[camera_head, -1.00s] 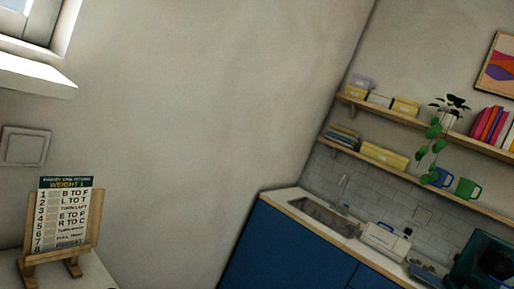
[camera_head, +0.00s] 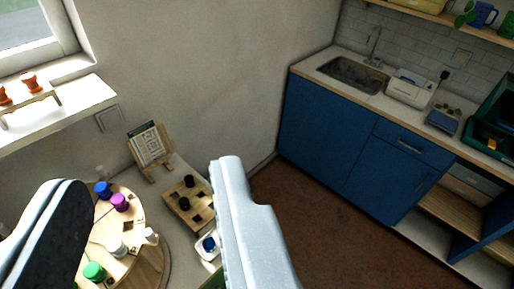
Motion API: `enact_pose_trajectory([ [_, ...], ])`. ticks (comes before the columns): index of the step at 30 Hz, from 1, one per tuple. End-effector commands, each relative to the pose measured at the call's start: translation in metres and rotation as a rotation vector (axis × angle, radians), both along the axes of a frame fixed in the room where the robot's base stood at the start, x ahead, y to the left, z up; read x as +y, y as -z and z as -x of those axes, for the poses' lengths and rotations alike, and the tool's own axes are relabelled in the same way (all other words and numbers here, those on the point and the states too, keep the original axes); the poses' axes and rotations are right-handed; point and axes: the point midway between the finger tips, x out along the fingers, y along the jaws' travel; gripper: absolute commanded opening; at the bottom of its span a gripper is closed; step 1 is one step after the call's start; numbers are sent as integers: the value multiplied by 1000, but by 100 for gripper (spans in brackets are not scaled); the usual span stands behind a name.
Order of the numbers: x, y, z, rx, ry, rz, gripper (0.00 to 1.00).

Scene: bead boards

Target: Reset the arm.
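My gripper (camera_head: 150,200) shows at the bottom left of the view. Its dark left finger and its pale grey right finger stand wide apart with nothing held between them. Behind and between the fingers is a round wooden board (camera_head: 147,263) with purple, blue, white and green pieces on it. The fingers hide parts of the board and of the table.
A window sill (camera_head: 75,107) is at upper left. Blue cabinets (camera_head: 330,130) with a sink (camera_head: 355,73) stand right. Brown floor (camera_head: 330,215) is clear.

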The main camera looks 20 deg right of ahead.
Motion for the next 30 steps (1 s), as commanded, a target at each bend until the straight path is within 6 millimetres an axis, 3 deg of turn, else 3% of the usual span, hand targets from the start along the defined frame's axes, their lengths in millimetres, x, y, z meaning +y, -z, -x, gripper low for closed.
enact_pose_trajectory([
  [12,0,2,-1,0,-1,1,39],
  [20,0,22,-1,0,-1,1,39],
  [30,0,19,-1,0,-1,1,39],
])
